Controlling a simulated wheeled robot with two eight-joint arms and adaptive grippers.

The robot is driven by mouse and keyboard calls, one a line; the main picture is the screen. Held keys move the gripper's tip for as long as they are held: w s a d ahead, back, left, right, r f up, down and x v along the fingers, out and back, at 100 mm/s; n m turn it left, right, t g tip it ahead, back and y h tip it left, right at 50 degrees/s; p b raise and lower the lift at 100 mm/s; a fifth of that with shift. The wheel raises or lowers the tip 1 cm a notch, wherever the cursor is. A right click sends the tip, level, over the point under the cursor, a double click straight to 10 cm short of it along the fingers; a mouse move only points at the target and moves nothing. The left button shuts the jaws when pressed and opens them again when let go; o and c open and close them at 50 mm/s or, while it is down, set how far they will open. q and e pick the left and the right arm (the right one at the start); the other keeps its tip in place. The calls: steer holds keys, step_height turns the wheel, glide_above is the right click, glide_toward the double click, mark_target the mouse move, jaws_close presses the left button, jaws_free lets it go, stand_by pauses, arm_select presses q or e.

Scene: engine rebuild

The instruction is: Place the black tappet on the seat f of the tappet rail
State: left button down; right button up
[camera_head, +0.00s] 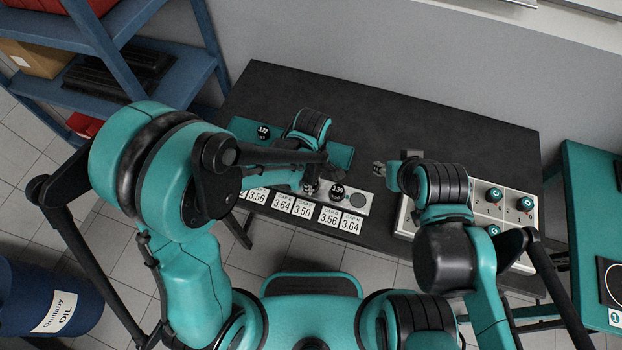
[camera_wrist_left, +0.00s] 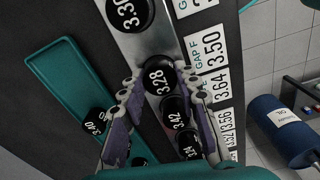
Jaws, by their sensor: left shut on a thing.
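My left gripper (camera_wrist_left: 158,88) is shut on a black tappet marked 3.28 (camera_wrist_left: 158,78) in the left wrist view. This tappet is over the silver tappet rail (camera_wrist_left: 143,47), beside the card reading GAP F 3.50 (camera_wrist_left: 208,45). Whether it rests in seat f or hangs just above it, I cannot tell; the seat is hidden under it. Tappets marked 3.30 (camera_wrist_left: 128,13) and 3.42 (camera_wrist_left: 175,112) sit on the rail on either side. In the head view the left gripper (camera_head: 311,186) is at the rail (camera_head: 370,208). My right gripper (camera_head: 379,168) is off to the right, its fingers unclear.
A teal tray (camera_head: 343,157) lies behind the rail with a black tappet (camera_head: 263,132) in it. An empty round seat (camera_head: 357,200) shows at the rail's right end. A box with teal knobs (camera_head: 490,211) stands at the right. The back of the black table (camera_head: 400,110) is clear.

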arm_select(q)
steer(key=c, duration=1.1)
jaws_free()
steer(key=shift+w+a+f, duration=0.15)
steer(key=shift+w+a, duration=0.05)
steer(key=shift+s+d, duration=0.1)
steer(key=shift+r, duration=0.2)
step_height(320, 180, up, 12)
steer(key=p, duration=0.4)
steer(key=s+a+r+m+t, duration=0.1)
steer(key=a+r+m+t, duration=0.1)
steer(key=a+m, duration=0.2)
steer(key=s+a+r+m+t, duration=0.2)
steer(key=a+r+m, duration=0.1)
steer(key=a, duration=0.5)
steer(key=s+a+r+m+t, duration=0.2)
steer(key=a+r+m+t, duration=0.1)
steer(key=a+m, duration=0.2)
steer(key=shift+s+a+r+m, duration=0.1)
steer(key=shift+a+r+m, duration=0.2)
steer(key=shift+a, duration=0.15)
steer(key=shift+f, duration=0.15)
